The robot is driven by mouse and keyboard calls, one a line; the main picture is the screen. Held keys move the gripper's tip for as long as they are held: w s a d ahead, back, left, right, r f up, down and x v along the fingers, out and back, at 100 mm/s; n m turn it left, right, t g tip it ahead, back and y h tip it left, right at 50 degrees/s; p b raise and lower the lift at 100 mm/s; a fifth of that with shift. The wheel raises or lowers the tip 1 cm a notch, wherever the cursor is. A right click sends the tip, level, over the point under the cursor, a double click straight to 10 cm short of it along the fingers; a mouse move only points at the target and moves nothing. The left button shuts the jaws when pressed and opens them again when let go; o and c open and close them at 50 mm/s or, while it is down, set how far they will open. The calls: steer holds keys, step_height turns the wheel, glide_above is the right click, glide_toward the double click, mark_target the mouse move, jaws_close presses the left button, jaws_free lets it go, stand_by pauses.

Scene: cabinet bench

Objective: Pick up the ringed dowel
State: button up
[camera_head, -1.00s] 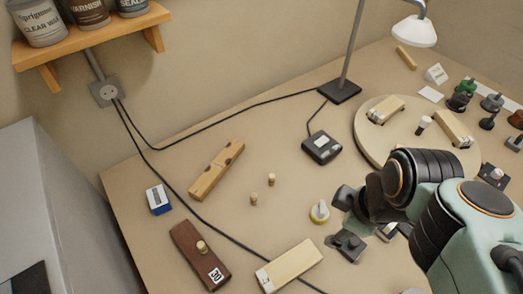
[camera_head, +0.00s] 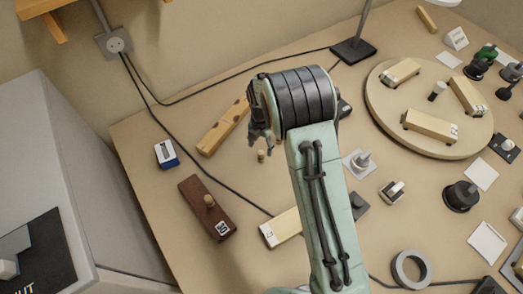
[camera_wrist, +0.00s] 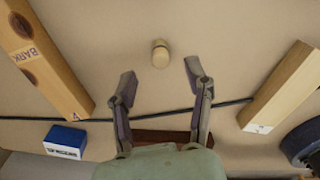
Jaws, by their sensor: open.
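A small light wooden dowel (camera_head: 261,156) stands on the bench just below my gripper in the head view. In the wrist view a dowel (camera_wrist: 160,53) is seen nearly end-on, a little beyond and between my fingertips, not touched. Any ring on it is too small to make out. My gripper (camera_head: 262,138) is open and empty; both fingers show spread in the wrist view (camera_wrist: 161,72). The second loose dowel seen earlier is not distinguishable now.
A long wooden block with dark spots (camera_head: 223,126) and a blue-white box (camera_head: 166,154) lie left. A pale block (camera_head: 281,228) is partly behind my arm. A black cable (camera_head: 240,194) crosses the bench. A round board (camera_head: 378,105) with blocks stands right.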

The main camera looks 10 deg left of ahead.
mark_target(261, 152)
steer(key=shift+f, duration=2)
steer(key=c, duration=0.8)
steer(key=shift+r, duration=0.15)
